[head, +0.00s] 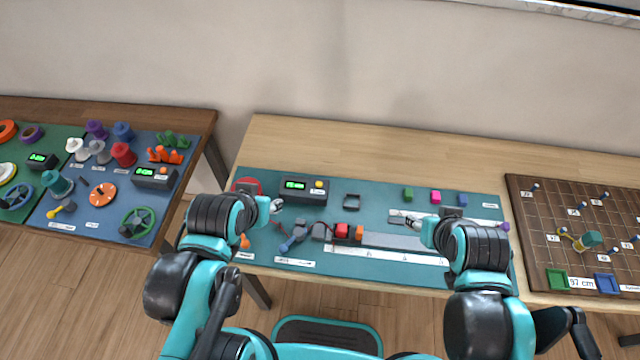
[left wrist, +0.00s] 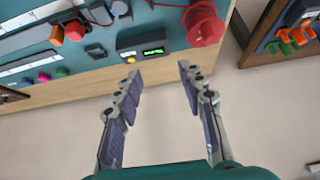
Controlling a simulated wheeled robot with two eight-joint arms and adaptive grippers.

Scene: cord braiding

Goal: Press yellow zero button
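The yellow button (head: 319,184) is on the top right of a dark box with a green lit display (head: 296,186), at the back of the teal mat. In the left wrist view the yellow button (left wrist: 131,59) and the box (left wrist: 143,48) lie beyond the fingertips. My left gripper (head: 277,205) is just left of the box in the head view, apart from the button. In the left wrist view its two fingers (left wrist: 160,74) are spread with nothing between them. My right gripper (head: 408,220) is over the right part of the mat; its opening is too small to tell.
A red spool (head: 247,185) stands left of the box, partly behind my left arm. A dark square tray (head: 352,201) sits to its right. Green (head: 408,194), pink (head: 435,196) and blue (head: 462,199) blocks line the back. A pegboard (head: 548,210) lies right.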

